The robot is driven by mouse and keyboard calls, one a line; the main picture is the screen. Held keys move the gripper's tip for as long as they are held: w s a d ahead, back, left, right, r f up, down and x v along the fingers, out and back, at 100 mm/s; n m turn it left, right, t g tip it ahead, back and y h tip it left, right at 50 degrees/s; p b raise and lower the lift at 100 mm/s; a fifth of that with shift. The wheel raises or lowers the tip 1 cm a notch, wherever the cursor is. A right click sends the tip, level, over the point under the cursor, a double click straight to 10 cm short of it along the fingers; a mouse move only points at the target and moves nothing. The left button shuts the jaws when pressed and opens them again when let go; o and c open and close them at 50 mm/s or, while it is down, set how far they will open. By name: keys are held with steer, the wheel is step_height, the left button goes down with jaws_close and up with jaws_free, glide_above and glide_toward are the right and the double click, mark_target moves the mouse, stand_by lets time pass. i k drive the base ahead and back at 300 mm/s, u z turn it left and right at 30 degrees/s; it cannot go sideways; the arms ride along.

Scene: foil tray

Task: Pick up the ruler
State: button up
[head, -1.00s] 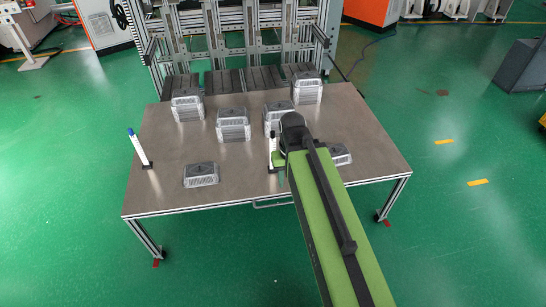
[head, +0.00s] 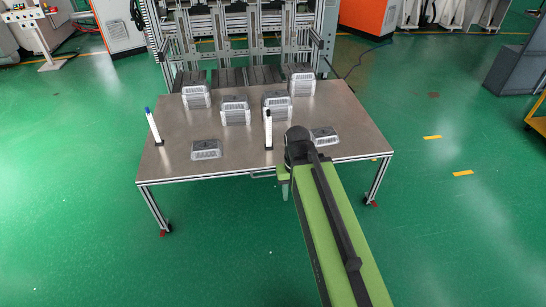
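I cannot make out a ruler in the head view. On the metal table (head: 180,160) stand two slim white upright things: one with a blue top (head: 152,126) at the left edge, and one with a black top (head: 268,130) near the front middle. My green and black arm reaches in from the lower right, and its black joint (head: 298,142) appears over the table's front edge. The arm's links hide its far end, so my gripper does not show.
Several clear foil-tray stacks stand on the table, such as one at the back right (head: 301,84) and a low one at the front left (head: 206,149). A metal rack (head: 240,35) stands behind. The green floor in front is clear.

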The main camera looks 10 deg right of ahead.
mark_target(268, 146)
steer(key=z, duration=0.2)
steer(key=k, duration=0.2)
steer(key=u, duration=0.9)
steer(key=i, duration=2)
steer(key=u, duration=0.05)
